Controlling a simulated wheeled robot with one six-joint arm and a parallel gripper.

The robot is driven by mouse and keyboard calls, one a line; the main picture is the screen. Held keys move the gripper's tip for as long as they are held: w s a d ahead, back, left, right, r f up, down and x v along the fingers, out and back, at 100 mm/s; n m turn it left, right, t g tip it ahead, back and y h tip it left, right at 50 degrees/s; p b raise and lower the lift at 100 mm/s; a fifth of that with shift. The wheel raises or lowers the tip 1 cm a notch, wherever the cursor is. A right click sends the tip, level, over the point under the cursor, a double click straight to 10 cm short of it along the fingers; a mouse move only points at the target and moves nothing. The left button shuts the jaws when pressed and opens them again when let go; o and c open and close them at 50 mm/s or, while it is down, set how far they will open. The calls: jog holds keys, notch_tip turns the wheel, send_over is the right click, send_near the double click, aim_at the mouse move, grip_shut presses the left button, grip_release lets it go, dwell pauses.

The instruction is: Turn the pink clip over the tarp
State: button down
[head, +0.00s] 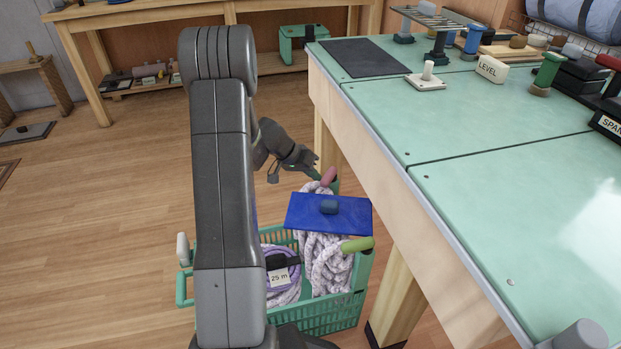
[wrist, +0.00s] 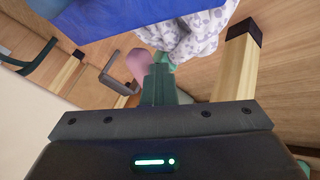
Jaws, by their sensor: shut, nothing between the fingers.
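The pink clip (head: 329,176) stands at the far rim of the green crate, at the back edge of the blue tarp (head: 298,213). In the wrist view the pink clip (wrist: 137,64) is partly hidden behind my green fingers, and the tarp (wrist: 120,18) fills the upper left. My gripper (head: 316,175) is shut and empty, with its fingertips (wrist: 160,72) right beside the clip. I cannot tell whether they touch it.
The green crate (head: 335,318) stands on the wooden floor and also holds a coil tagged 25 m (head: 281,290). An olive-green clip (head: 357,244) and a white clip (head: 182,249) sit at its rim. A green-topped workbench (head: 470,130) stands close on the right.

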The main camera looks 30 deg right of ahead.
dwell(0.3)
jog(key=p+v, duration=0.3)
jog(key=v, duration=1)
jog(key=shift+a+r+p, duration=0.25)
jog(key=shift+a+p, duration=0.05)
jog(key=shift+p, duration=0.05)
jog(key=shift+w, duration=0.1)
jog(key=b+x, duration=0.3)
jog(key=x, duration=1.1)
jog(key=shift+r+b, duration=0.1)
jog(key=shift+b, duration=0.25)
jog(key=shift+a+r, duration=0.1)
